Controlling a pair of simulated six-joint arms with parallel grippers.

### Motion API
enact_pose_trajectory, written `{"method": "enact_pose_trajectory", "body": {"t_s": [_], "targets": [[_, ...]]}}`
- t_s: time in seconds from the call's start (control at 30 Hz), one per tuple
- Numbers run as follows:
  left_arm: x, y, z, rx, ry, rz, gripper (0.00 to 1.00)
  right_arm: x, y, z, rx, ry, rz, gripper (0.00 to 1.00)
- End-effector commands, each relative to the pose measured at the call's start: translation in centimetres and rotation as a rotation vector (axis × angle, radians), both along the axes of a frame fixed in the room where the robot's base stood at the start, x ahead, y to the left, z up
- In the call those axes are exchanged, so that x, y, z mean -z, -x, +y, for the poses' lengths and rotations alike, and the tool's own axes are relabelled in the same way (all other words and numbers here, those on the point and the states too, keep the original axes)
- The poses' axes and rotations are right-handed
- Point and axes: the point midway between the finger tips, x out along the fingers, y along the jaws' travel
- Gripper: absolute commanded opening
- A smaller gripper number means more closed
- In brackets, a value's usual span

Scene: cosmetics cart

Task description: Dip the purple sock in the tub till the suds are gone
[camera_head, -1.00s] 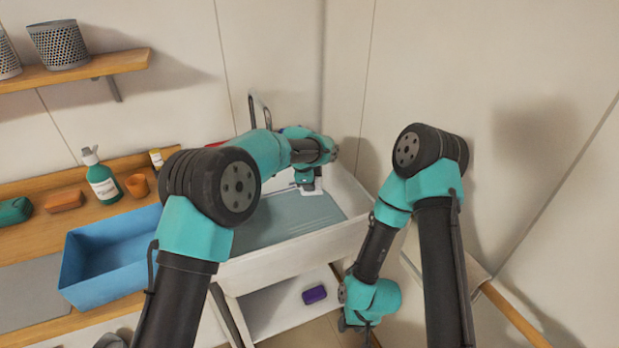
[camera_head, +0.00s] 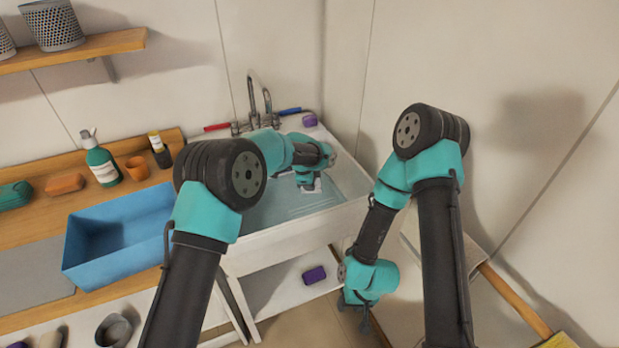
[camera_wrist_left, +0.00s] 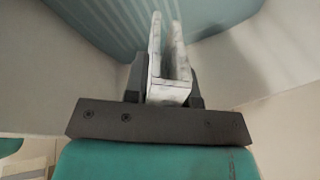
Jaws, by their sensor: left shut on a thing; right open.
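The tub is a white sink (camera_head: 282,240) holding bluish water (camera_head: 282,207). My left gripper (camera_head: 308,184) is over its right part, low near the water. In the left wrist view, the left gripper (camera_wrist_left: 166,72) is shut on a pale, mottled thing (camera_wrist_left: 168,92) with two upright prongs. No purple shows on it, so I cannot tell if it is the sock under suds. Contact with the water is unclear. No sock is clearly recognisable elsewhere. My right gripper (camera_head: 354,313) is open and empty, hanging low outside the sink's front right corner.
A faucet (camera_head: 262,102) with red and blue handles stands behind the sink. Purple blocks lie on its back corner (camera_head: 310,120) and the lower shelf (camera_head: 314,275). A blue bin (camera_head: 110,270), pump bottle (camera_head: 101,160), cup (camera_head: 137,168) and dark bottle (camera_head: 160,152) stand left.

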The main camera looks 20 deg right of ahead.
Motion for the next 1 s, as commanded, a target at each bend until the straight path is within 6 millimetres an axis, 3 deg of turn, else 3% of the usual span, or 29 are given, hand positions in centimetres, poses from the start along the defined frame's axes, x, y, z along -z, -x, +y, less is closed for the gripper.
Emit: {"method": "enact_pose_trajectory", "body": {"t_s": [1.0], "targets": [[7.9,0.0,0.0,0.0,-0.001,0.001,0.05,0.0,0.0,0.0,0.0,0.0,0.0,0.43]]}}
